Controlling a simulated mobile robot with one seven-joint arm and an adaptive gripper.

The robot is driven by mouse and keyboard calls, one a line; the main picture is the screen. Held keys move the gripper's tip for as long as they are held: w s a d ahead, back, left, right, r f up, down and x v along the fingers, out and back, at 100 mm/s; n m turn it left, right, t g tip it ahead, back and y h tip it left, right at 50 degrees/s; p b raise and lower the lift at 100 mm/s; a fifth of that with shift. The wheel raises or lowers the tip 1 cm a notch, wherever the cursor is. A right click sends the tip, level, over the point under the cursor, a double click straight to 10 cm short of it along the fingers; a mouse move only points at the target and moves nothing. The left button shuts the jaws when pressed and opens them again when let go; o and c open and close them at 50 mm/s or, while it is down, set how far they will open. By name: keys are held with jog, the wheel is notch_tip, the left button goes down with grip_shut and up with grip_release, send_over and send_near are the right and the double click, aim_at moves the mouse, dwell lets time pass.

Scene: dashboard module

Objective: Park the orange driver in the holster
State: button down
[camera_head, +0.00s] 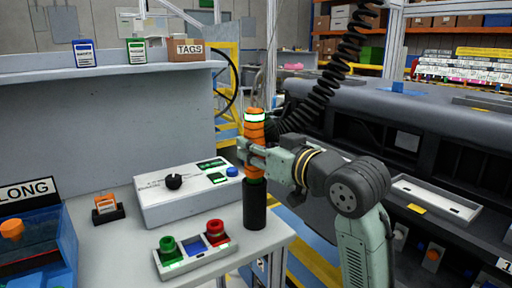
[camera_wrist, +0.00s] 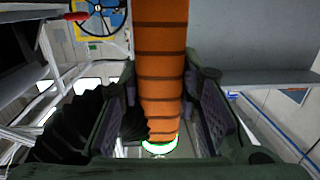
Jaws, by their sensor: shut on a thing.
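The orange driver (camera_head: 254,131) stands upright, with dark bands and a glowing white-green ring near its top. My gripper (camera_head: 257,158) is shut on its body from the right. In the wrist view the driver's banded orange body (camera_wrist: 160,70) runs between the two finger pads, its lit ring at the bottom of the picture. The holster, a black upright cylinder (camera_head: 254,207), stands at the right end of the grey bench, directly below the driver. The driver's lower end meets the holster's top rim in the picture; I cannot tell how far it sits inside.
A white control box (camera_head: 185,200) stands left of the holster. A tray (camera_head: 196,255) with green, blue and red pieces lies in front. A black coiled cable (camera_head: 325,75) hangs behind the driver. The dark dashboard module (camera_head: 400,110) is at the right.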

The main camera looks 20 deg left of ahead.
jog(key=c, duration=1.1)
grip_release()
jog(key=shift+f, duration=0.15)
jog(key=shift+d, duration=0.1)
